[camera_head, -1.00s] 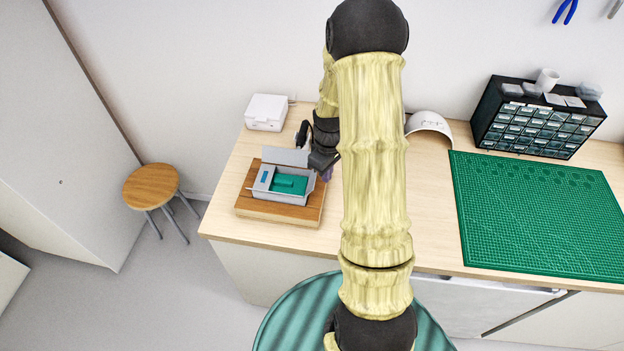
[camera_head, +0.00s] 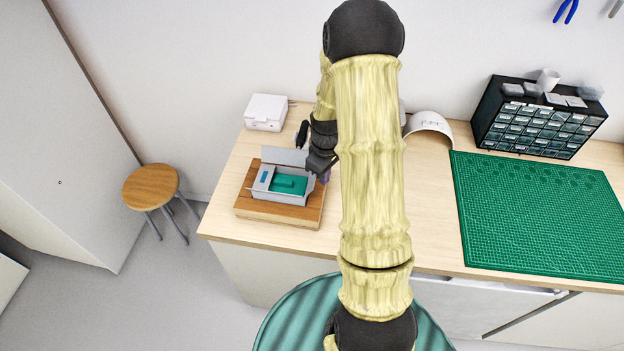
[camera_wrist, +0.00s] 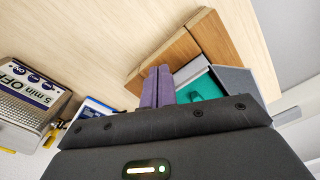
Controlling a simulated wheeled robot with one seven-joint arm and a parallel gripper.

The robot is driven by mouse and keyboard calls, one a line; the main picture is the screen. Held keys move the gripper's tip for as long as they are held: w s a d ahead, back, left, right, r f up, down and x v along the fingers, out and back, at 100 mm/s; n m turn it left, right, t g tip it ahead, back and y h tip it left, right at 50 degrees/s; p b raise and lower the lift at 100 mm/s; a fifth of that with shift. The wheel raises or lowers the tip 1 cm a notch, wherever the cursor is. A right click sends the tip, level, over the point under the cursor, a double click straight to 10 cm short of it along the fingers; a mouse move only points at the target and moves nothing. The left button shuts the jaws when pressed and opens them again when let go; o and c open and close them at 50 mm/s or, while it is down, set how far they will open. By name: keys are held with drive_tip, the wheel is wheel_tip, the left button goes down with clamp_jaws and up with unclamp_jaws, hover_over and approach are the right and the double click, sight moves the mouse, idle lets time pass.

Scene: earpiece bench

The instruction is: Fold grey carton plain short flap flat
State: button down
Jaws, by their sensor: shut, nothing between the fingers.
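The grey carton (camera_head: 284,199) sits open on a wooden board, with green inside it and its long lid (camera_head: 285,157) standing up at the back. A blue patch (camera_head: 263,176) shows at its left end. In the wrist view the carton (camera_wrist: 240,82) is partly hidden behind my gripper. My gripper (camera_wrist: 158,88) has its purple fingers shut together and empty, just beside the carton's end. In the head view my gripper (camera_head: 325,175) is at the carton's right end. The plain short flap is not clear there, and I cannot tell whether the fingers touch it.
The wooden board (camera_head: 258,211) lies near the bench's left end. A white box (camera_head: 266,112) stands behind it. A green cutting mat (camera_head: 540,215) and a drawer cabinet (camera_head: 530,120) are to the right. A metal device with a label (camera_wrist: 30,100) shows in the wrist view.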

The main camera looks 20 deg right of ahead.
drive_tip(key=shift+w+a, duration=0.6)
drive_tip(key=shift+a, duration=0.25)
drive_tip(key=shift+w+a, duration=0.55)
drive_tip(key=shift+a, duration=0.25)
drive_tip(key=shift+w+a, duration=0.6)
drive_tip(key=shift+a, duration=0.25)
drive_tip(key=shift+w+a+f+b, duration=0.15)
drive_tip(key=shift+f+b, duration=0.3)
drive_tip(key=shift+f, duration=0.4)
drive_tip(key=shift+r, duration=0.1)
wheel_tip(320, 180, up, 9)
drive_tip(key=p, duration=0.7)
